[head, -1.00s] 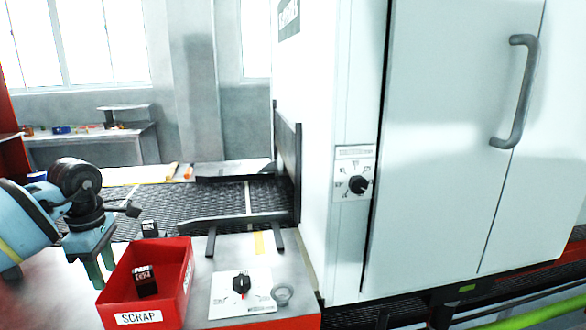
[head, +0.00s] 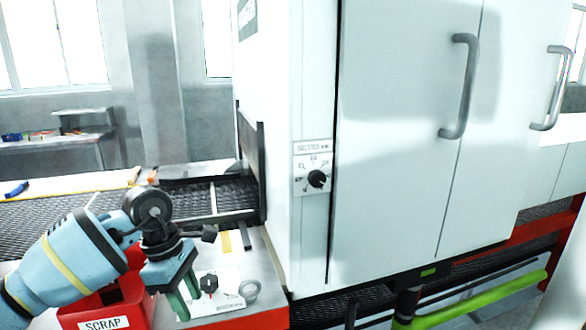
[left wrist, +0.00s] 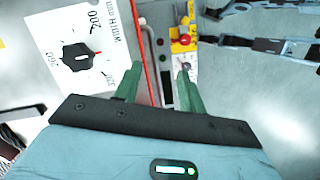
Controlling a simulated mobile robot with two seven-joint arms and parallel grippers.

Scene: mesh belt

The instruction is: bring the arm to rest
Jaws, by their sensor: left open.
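My left gripper (head: 187,302) is open and empty. In the head view it hangs, fingers down, at the right of the red scrap bin (head: 104,322), in front of the dial plate (head: 222,280) on the bench. My blue forearm covers much of the bin, and the bin's contents are hidden. In the left wrist view, the two green fingers of the gripper (left wrist: 158,82) are apart with nothing held between them. My right gripper does not show in the head view.
A black dial (left wrist: 78,57) on a white plate and a yellow box with a red button (left wrist: 183,38) show in the wrist view. A mesh belt (head: 60,207) runs into a tall white cabinet (head: 400,130) with a knob (head: 317,179).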

